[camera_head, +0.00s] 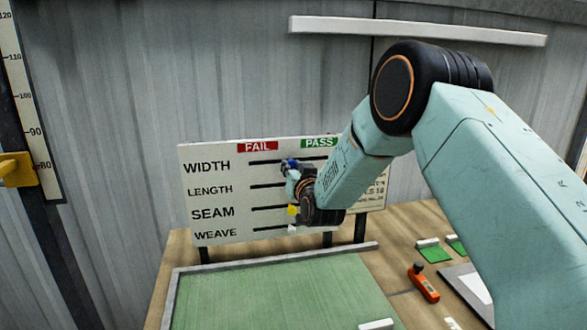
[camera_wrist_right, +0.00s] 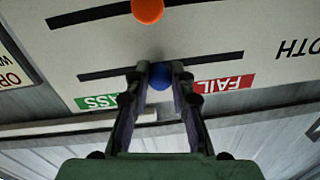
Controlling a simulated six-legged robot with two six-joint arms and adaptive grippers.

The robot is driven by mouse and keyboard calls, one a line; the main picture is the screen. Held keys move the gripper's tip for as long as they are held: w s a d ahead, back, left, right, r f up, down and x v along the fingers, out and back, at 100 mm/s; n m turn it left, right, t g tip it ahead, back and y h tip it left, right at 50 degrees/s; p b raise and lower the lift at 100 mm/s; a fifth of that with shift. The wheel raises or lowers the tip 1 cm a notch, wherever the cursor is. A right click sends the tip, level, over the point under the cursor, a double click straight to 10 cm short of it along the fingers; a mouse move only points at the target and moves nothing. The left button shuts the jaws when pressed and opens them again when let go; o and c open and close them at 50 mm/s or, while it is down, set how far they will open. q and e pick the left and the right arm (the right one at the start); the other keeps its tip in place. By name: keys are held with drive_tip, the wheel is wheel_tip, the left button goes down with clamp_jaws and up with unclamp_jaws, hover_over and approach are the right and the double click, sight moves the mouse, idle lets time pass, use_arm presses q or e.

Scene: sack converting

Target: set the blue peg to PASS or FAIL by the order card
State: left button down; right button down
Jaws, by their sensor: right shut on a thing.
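The board (camera_head: 215,150) stands upright at the back, with rows WIDTH, LENGTH, SEAM and WEAVE and red FAIL and green PASS labels on top. The blue peg (camera_head: 291,163) is in the WIDTH slot; in the right wrist view the blue peg (camera_wrist_right: 159,77) is about mid-slot, between the labels. My right gripper (camera_wrist_right: 160,72) is shut on it; it also shows at the board in the head view (camera_head: 289,167). The order card (camera_head: 377,196) is right of the board, partly behind my arm, its text unreadable. My left gripper is not in view.
An orange peg (camera_wrist_right: 148,9) is in the LENGTH slot. A yellow peg (camera_head: 292,210) and a white peg (camera_head: 292,229) sit in the lower rows. A green-floored tray (camera_head: 270,290) lies in front; an orange-red tool (camera_head: 424,284) lies right of it.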

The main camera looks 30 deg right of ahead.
sight(256, 163)
drive_tip(key=a, duration=0.3)
drive_tip(key=w+a+b, duration=0.1)
drive_tip(key=a, duration=0.1)
drive_tip(key=w+a, duration=0.1)
drive_tip(key=a, duration=0.2)
drive_tip(key=shift+w+a+r, duration=0.15)
drive_tip(key=shift+a, duration=0.15)
drive_tip(key=shift+d, duration=0.2)
drive_tip(key=c, duration=1.4)
unclamp_jaws()
drive_tip(key=shift+a, duration=0.25)
drive_tip(key=shift+o, duration=1.3)
drive_tip(key=shift+d, duration=0.1)
